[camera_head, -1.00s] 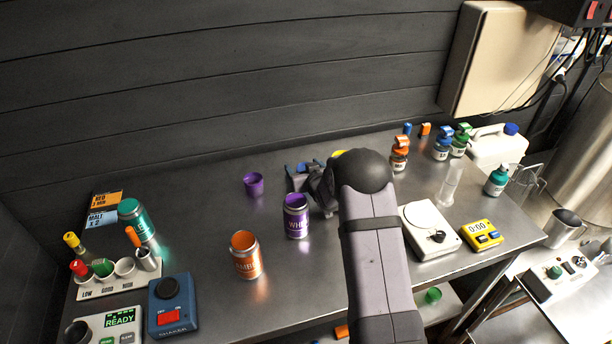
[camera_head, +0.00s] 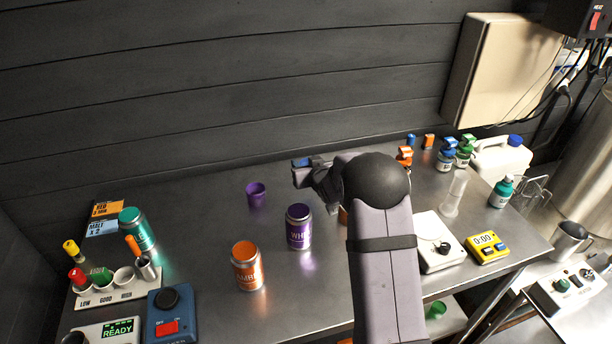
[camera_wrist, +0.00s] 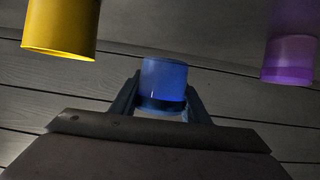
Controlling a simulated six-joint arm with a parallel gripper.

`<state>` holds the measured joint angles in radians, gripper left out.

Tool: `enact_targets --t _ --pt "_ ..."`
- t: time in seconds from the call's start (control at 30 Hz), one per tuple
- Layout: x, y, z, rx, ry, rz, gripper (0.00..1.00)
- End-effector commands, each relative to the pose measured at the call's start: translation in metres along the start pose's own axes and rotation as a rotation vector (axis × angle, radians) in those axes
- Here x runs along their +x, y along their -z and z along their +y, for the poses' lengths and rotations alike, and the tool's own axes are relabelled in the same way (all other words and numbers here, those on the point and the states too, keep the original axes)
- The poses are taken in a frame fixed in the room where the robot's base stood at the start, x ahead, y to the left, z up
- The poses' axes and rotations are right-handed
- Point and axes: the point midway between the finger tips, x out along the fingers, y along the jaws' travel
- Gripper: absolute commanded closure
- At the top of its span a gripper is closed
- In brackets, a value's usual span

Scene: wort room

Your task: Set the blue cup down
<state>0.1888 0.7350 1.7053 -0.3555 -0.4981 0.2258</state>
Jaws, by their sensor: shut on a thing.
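The blue cup (camera_wrist: 163,82) is held between the two fingers of my gripper (camera_wrist: 160,100) in the wrist view. In the head view my gripper (camera_head: 303,172) is over the back part of the steel bench, and a small bit of the blue cup (camera_head: 308,161) shows at its tip. The gripper is shut on the cup and appears to hold it above the bench top; the gap under it is hard to judge.
A purple cup (camera_head: 256,194) stands left of my gripper; it also shows in the wrist view (camera_wrist: 289,60). A yellow cup (camera_wrist: 61,28) shows there too. A purple can (camera_head: 299,228) and an orange can (camera_head: 246,266) stand nearer. Bare bench (camera_head: 200,215) lies left.

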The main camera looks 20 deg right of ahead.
Motion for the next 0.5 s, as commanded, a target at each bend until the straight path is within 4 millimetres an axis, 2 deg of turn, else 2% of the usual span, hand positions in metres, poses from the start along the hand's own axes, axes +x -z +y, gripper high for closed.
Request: enact_targets --t 0.03,0.2,0.5 --pt "-0.003 0.01 0.0 -0.001 0.0 0.005 0.81" --pt "-0.012 0.03 0.001 -0.001 0.0 0.002 0.81" --pt "-0.017 0.041 0.001 0.0 -0.001 0.0 0.81"
